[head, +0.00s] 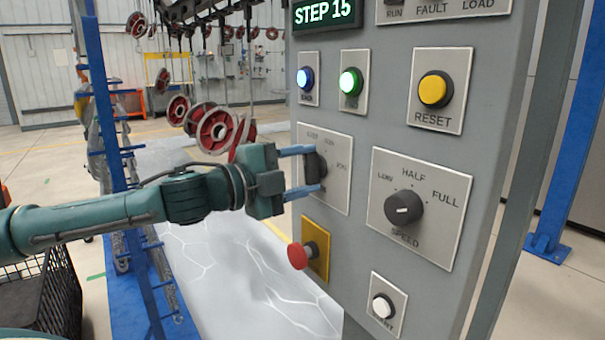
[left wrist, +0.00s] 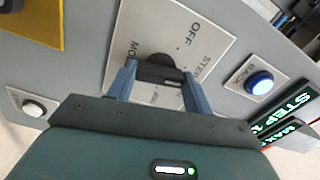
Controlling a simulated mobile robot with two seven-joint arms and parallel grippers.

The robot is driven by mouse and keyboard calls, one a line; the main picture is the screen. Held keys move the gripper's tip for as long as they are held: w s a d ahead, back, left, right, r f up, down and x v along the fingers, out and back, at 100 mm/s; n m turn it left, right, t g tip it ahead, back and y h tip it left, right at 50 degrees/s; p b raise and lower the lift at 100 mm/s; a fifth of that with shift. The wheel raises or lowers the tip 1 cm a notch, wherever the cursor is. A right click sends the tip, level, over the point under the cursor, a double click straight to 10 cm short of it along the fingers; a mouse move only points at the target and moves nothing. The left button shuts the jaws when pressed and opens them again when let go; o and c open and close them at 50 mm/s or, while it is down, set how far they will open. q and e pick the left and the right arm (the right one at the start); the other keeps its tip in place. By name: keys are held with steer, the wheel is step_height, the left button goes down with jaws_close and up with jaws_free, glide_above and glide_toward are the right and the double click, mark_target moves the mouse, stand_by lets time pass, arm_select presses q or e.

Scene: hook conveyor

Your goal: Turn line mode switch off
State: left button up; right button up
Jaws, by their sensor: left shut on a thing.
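The line mode switch (head: 314,168) is a black rotary knob on a light plate on the grey control panel (head: 385,120). In the left wrist view the knob (left wrist: 158,70) sits between my fingers, and its plate (left wrist: 172,25) reads OFF, STEP and a partly hidden word starting "MO". My left gripper (head: 305,170) is at the plate with its two blue fingers on either side of the knob, shut on it. The fingers also show in the left wrist view (left wrist: 160,85). Part of the plate's lettering is hidden by the gripper. My right gripper is out of view.
A red mushroom button (head: 298,256) sticks out below the switch. The speed knob (head: 403,208), yellow reset button (head: 435,90), lit blue (head: 306,79) and green (head: 350,82) buttons and a white button (head: 383,306) are nearby. A blue post (head: 103,100) stands left, behind my arm.

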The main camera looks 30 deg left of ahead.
arm_select(q)
steer(key=n, duration=0.2)
steer(key=shift+f+n+b, duration=0.1)
steer(key=shift+n+b, duration=0.2)
steer(key=shift+n, duration=0.1)
steer(key=n+b, duration=0.1)
steer(key=n, duration=0.2)
steer(key=shift+n, duration=0.4)
steer(key=n+b, duration=0.1)
steer(key=n, duration=0.3)
steer(key=shift+n, duration=1)
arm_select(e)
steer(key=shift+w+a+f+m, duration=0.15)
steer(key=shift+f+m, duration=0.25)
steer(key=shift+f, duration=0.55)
arm_select(q)
steer(key=o, duration=1)
steer(key=shift+b, duration=0.3)
